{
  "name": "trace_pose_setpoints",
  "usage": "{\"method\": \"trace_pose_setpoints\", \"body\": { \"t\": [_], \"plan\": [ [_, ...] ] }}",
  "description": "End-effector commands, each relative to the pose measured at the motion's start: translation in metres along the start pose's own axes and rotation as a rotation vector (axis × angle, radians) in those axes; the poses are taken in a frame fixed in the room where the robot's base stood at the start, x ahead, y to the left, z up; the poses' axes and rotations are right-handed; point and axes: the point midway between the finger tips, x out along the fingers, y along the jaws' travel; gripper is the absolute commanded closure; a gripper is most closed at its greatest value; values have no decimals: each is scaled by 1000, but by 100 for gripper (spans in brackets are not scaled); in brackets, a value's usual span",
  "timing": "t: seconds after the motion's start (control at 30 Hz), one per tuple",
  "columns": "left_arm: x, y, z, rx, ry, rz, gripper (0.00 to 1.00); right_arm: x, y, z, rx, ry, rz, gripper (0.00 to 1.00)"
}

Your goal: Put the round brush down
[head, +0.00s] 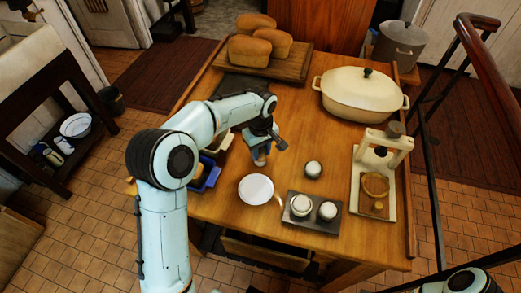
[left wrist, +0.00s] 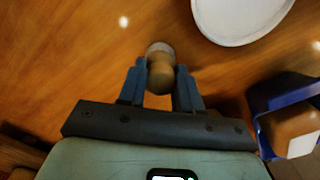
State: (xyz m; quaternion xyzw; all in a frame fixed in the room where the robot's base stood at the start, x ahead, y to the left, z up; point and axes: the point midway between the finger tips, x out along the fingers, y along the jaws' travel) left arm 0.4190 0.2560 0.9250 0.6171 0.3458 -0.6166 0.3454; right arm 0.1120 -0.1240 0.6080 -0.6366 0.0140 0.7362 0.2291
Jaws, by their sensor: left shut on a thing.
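The round brush (head: 260,157) is in my left gripper (head: 267,144), over the wooden table (head: 318,120). In the left wrist view the brush (left wrist: 160,74) shows as a rounded wooden body with a pale end, between the two blue-grey fingers of the gripper (left wrist: 161,82). The fingers are shut on it. I cannot tell whether its lower end touches the tabletop. A white plate (head: 256,189) lies in front of the gripper; it also shows in the left wrist view (left wrist: 240,14). My right gripper is out of view; only part of that arm shows at the bottom right.
A blue container (head: 207,177) stands at the table's left edge. A dark tray (head: 317,222) with two round pale items lies right of the plate, a small jar (head: 313,169) behind it.

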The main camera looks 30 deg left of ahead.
Motion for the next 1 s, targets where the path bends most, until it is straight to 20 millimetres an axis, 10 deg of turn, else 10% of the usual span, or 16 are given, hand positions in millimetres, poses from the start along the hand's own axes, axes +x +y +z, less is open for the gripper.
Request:
{"method": "trace_pose_setpoints", "body": {
  "t": [0.1, 0.13, 0.2, 0.63, 1.0],
  "plan": [
    [4, 0, 0, 0, 0, 0, 90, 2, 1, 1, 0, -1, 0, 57],
    [4, 0, 0, 0, 0, 0, 63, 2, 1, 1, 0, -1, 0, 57],
    [3, 0, 0, 0, 0, 0, 41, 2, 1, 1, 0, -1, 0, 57],
    [-8, 1, 0, 0, 2, 3, 41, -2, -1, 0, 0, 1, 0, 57],
    [-85, 1, 0, 0, 2, 4, 41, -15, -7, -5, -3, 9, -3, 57]
  ]
}}
